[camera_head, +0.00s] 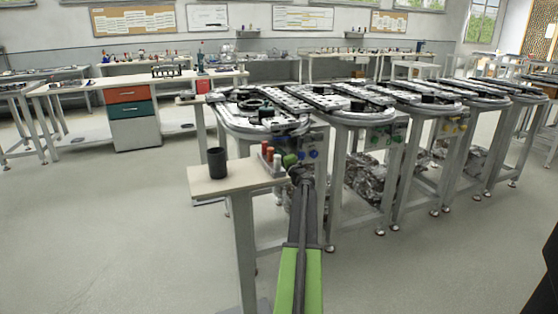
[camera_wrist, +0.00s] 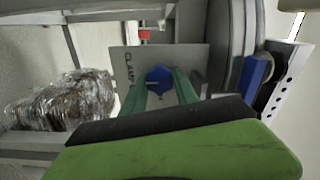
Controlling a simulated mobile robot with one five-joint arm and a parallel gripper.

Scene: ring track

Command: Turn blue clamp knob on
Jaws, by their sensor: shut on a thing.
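The blue clamp knob (camera_wrist: 159,77) sits on a grey plate (camera_wrist: 188,58) with the lettering "CLAMP" beside it in the wrist view. My gripper (camera_wrist: 160,88) has its two green fingers on either side of the knob, shut on it. A pale line or slot shows on the knob's face, but its exact turn is hard to read. In the head view my gripper (camera_head: 300,174) reaches the front of the nearest track station; there the arm's end covers part of the panel, and I cannot tell which blue spot is this knob.
A small side table (camera_head: 225,182) with a black cup (camera_head: 217,163) and several coloured pieces stands left of my arm. Ring-track stations (camera_head: 345,105) run off to the right. A wrapped bundle (camera_wrist: 65,105) lies below. The floor at front left is clear.

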